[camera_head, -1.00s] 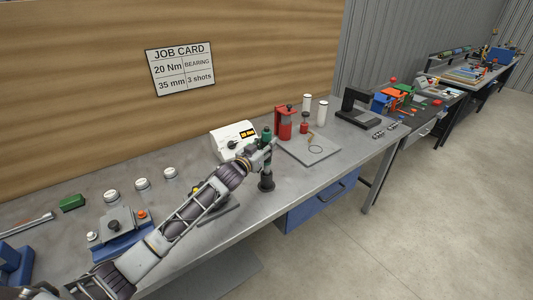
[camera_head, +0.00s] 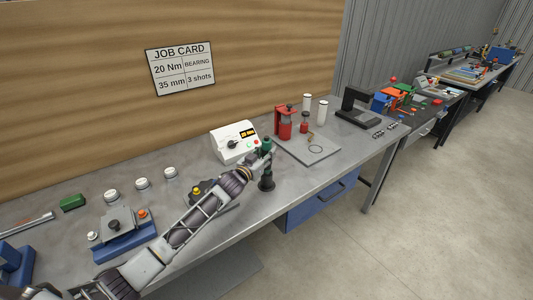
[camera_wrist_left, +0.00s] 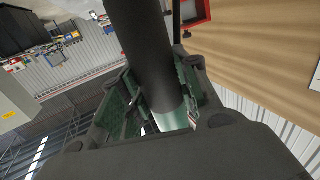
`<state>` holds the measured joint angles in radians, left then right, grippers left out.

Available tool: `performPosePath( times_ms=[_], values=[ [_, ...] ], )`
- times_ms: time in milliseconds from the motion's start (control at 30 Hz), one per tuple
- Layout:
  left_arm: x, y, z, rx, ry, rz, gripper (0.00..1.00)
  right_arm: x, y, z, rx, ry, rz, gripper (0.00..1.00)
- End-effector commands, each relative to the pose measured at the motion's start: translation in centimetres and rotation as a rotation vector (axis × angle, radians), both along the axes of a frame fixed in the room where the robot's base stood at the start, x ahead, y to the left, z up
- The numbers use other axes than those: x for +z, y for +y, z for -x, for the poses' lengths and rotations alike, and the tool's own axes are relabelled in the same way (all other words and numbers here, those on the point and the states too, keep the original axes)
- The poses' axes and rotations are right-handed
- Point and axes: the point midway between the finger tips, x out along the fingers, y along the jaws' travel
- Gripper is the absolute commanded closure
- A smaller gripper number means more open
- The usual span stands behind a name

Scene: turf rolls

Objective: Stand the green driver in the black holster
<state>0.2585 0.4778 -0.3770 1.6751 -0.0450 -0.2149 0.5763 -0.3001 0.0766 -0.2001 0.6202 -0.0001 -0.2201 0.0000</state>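The green driver (camera_head: 266,146) stands about upright directly above the black holster (camera_head: 266,183), near the bench's front edge. Its lower green part meets the holster's top in the head view; I cannot tell how deep it sits. My left gripper (camera_head: 264,160) is around the driver's body and looks shut on it. In the left wrist view the driver (camera_wrist_left: 145,45) shows as a dark cylinder with a green lower part, between the fingers (camera_wrist_left: 160,100). The holster does not show clearly there. My right gripper is not in view.
A white controller box (camera_head: 234,143) stands behind the driver. A grey plate (camera_head: 313,150) and a red stand (camera_head: 285,122) are to the right. A blue-based fixture (camera_head: 124,242) and several white round pieces are to the left. The bench is clear right of the holster.

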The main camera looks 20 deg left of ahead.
Motion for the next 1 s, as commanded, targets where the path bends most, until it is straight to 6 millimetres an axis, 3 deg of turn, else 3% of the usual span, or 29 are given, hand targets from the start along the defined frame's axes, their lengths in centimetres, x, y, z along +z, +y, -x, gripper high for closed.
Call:
performPosePath(
  times_ms=[33,167,633,1000],
  values=[
    [0.0,0.0,0.0,0.000,0.000,0.000,0.63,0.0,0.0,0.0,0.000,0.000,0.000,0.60],
    [0.0,0.0,0.0,0.000,0.000,0.000,0.47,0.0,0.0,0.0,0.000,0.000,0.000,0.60],
    [0.3,0.0,0.0,0.000,0.000,0.000,0.47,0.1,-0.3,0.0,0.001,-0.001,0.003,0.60],
    [0.2,0.6,2.2,0.000,0.000,0.000,0.47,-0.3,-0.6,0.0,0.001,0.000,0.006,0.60]
  ],
)
